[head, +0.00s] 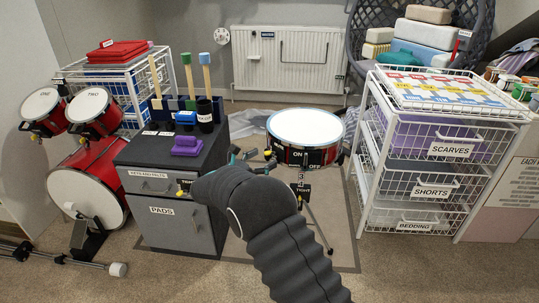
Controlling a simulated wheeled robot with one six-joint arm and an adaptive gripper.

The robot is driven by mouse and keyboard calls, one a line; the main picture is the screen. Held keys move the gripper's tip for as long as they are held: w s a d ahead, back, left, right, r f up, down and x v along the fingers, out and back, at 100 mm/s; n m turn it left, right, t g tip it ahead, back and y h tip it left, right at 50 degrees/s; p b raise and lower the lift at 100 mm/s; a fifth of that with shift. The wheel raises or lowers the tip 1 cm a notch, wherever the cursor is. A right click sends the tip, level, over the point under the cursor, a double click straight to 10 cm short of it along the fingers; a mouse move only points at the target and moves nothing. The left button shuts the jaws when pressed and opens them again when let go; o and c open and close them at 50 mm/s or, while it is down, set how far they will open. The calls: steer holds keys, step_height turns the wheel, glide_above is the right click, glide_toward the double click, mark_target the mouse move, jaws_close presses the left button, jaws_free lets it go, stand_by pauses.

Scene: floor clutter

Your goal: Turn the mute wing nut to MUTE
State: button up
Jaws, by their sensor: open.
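A snare drum (305,128) with a white head and blue rim stands behind my arm. Its red and black shell carries a label reading ON and OFF. A dark label with TIGHT (303,191) is on its stand below. My gripper (253,155) is open, with teal-tipped dark fingers, left of the drum shell and by the right side of the grey cabinet. I see nothing between the fingers. I cannot make out a wing nut or the word MUTE; my arm hides part of the drum stand and the floor behind it. Whether the gripper touches the drum is unclear.
A grey cabinet (178,220) with a purple block (187,145), cups and mallets on top stands left. Red drums (93,187) are farther left. A white wire drawer rack (362,195) stands right. A radiator (290,62) is behind.

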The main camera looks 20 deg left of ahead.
mark_target(269, 156)
steer(key=shift+x, duration=1.65)
steer(key=c, duration=1.2)
